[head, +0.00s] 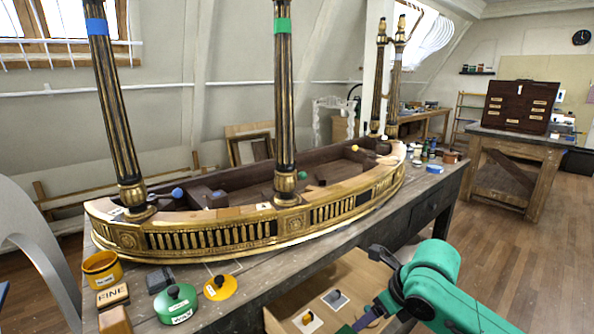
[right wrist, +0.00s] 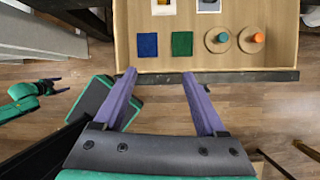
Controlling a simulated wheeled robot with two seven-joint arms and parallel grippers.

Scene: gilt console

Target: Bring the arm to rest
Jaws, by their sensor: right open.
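My right gripper (head: 368,318) is at the lower right of the head view, partly cut off, in front of the pulled-out drawer (head: 345,272). In the right wrist view its two purple fingers (right wrist: 157,76) stand wide apart with nothing between them, over the drawer's front edge (right wrist: 215,76). My left gripper (right wrist: 58,85) shows small at the left of the right wrist view, low over the floor; its purple fingers look apart and empty. It is not in the head view.
The drawer holds a blue pad (right wrist: 147,45), a green pad (right wrist: 182,44) and round wooden pieces (right wrist: 251,40) with coloured knobs. The gilt console (head: 255,232) lies on the workbench (head: 420,186) above. Jars and a yellow pot (head: 102,272) stand at the bench's front left. Wooden floor (head: 520,270) at right is clear.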

